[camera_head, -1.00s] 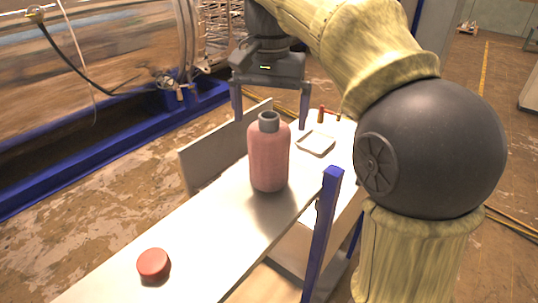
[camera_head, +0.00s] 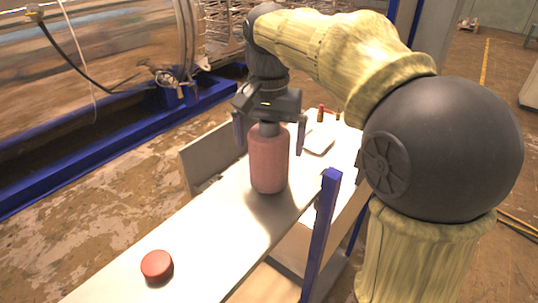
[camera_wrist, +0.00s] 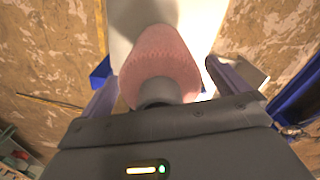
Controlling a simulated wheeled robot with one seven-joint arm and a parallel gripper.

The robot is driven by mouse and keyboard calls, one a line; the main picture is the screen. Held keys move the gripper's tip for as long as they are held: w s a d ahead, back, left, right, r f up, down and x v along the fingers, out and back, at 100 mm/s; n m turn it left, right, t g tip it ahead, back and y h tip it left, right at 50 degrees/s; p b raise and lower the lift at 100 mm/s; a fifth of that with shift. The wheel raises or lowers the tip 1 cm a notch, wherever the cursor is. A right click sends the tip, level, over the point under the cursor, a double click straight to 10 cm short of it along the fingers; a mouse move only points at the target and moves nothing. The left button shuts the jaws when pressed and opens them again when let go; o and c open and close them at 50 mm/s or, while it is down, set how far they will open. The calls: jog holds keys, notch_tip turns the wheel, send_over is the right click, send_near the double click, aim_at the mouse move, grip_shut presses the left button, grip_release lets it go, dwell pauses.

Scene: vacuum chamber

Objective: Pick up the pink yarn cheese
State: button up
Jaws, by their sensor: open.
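The pink yarn cheese (camera_head: 269,165) stands upright on a pale narrow table (camera_head: 215,228). It is a bottle-shaped pink package with a knitted-looking surface and a grey core at its top. My gripper (camera_head: 270,151) is open above it, pointing down, with one finger to each side of its upper part.
A red round disc (camera_head: 157,266) lies near the table's front end. A white tray (camera_head: 320,141) and a small red-topped object (camera_head: 321,113) are behind the cheese. A blue post (camera_head: 321,235) rises at the table's right edge. A grey panel (camera_head: 205,160) stands along the left side.

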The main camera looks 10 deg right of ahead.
jog(key=shift+c, duration=0.4)
jog(key=c, duration=1.5)
jog(key=shift+r, duration=0.15)
notch_tip(320, 180, up, 10)
jog(key=shift+f+b, duration=0.1)
jog(key=shift+b, duration=0.4)
